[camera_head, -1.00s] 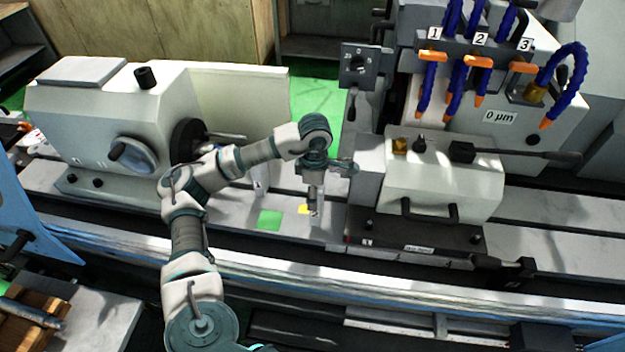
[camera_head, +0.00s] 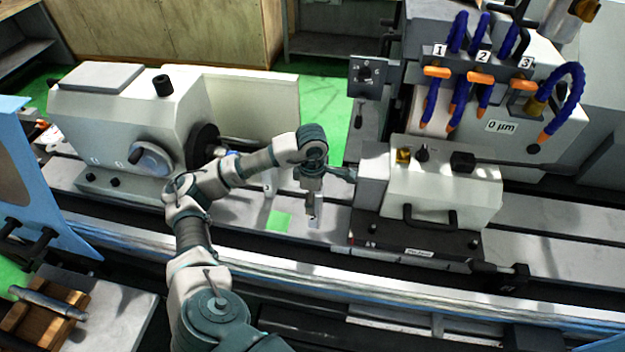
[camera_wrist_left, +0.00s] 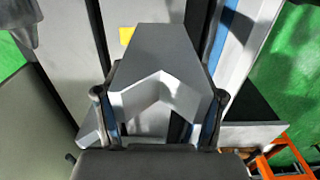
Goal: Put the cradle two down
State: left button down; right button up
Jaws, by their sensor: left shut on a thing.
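Cradle two, a grey block with a V-shaped notch (camera_wrist_left: 155,50), is between the fingers of my left gripper (camera_wrist_left: 158,110) in the left wrist view. In the head view my left gripper (camera_head: 314,202) points down with the pale block (camera_head: 316,217) at its tip, just above or at the machine table (camera_head: 235,212); I cannot tell whether it touches. A yellow patch (camera_wrist_left: 126,35) shows beside the block's far end in the wrist view. A green patch (camera_head: 278,221) lies on the table left of the gripper. My right gripper is out of view.
The headstock (camera_head: 120,120) stands left and the tailstock (camera_head: 445,190) stands close to the right of my gripper. Blue coolant hoses (camera_head: 470,80) hang at upper right. A metal cylinder (camera_head: 48,302) rests on wooden supports at lower left.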

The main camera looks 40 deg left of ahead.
pick_arm(q)
jog(key=w+a+f+p, duration=0.3)
jog(key=w+a+f, duration=0.1)
jog(key=w+a, duration=0.4)
jog(key=shift+w+f, duration=0.3)
jog(key=shift+w, duration=0.35)
jog(key=shift+f, duration=0.35)
jog(key=shift+c, duration=0.7)
grip_release()
jog(key=shift+s, duration=0.1)
